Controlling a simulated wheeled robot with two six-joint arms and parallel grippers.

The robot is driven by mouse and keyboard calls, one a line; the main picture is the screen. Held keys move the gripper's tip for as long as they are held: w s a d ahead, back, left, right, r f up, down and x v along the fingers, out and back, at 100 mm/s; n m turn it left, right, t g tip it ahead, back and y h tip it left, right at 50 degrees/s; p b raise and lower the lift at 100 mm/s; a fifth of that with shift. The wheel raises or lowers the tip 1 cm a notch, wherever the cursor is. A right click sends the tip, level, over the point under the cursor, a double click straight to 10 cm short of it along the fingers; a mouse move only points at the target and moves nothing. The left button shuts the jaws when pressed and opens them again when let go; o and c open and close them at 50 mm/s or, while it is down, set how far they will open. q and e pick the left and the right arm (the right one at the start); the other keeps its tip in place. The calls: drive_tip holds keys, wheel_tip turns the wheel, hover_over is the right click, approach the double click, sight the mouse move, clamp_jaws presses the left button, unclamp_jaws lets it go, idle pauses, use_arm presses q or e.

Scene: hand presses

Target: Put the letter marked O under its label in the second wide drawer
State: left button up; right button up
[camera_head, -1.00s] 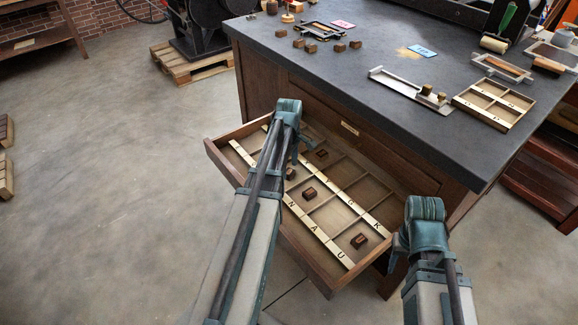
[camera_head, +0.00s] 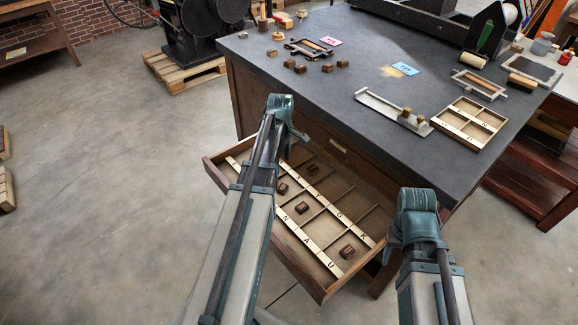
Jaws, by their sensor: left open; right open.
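The open wide drawer (camera_head: 216,174) sticks out from the cabinet. It is split into compartments by cream label strips; Y, G, K and N, A, U are readable, but I cannot make out an O label. More small blocks (camera_head: 300,69) lie on the tabletop. Their letters are too small to read. My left gripper (camera_head: 296,137) is open above the drawer's back part. My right gripper (camera_head: 391,256) is open beside the drawer's right end.
A red-brown shelf (camera_head: 535,185) stands at right.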

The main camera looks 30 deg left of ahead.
use_arm(q)
drive_tip(key=s+d+m, duration=0.5)
drive_tip(key=d+m, duration=0.2)
drive_tip(key=d, duration=0.3)
drive_tip(key=s+d+m, duration=0.6)
drive_tip(key=d+m, duration=0.1)
drive_tip(key=d, duration=0.3)
drive_tip(key=s+d+m+y, duration=0.1)
drive_tip(key=s+d+m, duration=0.4)
drive_tip(key=d, duration=0.5)
drive_tip(key=m, duration=0.2)
drive_tip(key=shift+s+d+m, duration=0.25)
drive_tip(key=shift+m, duration=0.15)
